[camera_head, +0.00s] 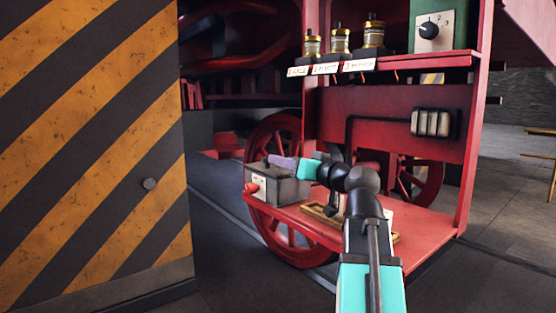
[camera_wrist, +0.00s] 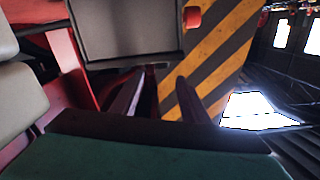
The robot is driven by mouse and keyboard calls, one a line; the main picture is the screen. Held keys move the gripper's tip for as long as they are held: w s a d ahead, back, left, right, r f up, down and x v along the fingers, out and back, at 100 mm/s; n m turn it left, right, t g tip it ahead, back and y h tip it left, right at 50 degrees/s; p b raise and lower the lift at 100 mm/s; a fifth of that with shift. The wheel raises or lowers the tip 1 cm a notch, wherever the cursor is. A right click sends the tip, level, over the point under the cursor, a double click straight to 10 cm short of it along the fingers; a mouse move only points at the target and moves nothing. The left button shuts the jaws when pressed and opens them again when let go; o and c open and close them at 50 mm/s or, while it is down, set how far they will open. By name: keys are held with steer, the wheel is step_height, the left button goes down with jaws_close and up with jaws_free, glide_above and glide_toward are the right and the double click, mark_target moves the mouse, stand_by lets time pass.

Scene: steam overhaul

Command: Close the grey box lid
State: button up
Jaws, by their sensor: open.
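The grey box (camera_head: 285,190) stands on the lower shelf of the red cart. Its front carries a light plate and a red knob (camera_head: 253,188). In the wrist view a flat grey face of the box (camera_wrist: 125,30) fills the top middle, with a red part at its right. My gripper (camera_head: 271,160) is just above the top of the box at its back edge. In the wrist view its two dark fingers (camera_wrist: 161,77) are apart with nothing between them. I cannot tell whether the fingers touch the box, or how far the lid is open.
The red lower shelf (camera_head: 420,228) also bears a wooden frame (camera_head: 318,214), partly behind my arm. Several brass-topped jars (camera_head: 340,40) stand on the upper shelf beside a control box (camera_head: 434,30). A striped yellow-black panel (camera_head: 90,150) stands close at left. Floor at right is clear.

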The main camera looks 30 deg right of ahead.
steer(key=shift+s+d, duration=0.2)
steer(key=shift+s, duration=2.6)
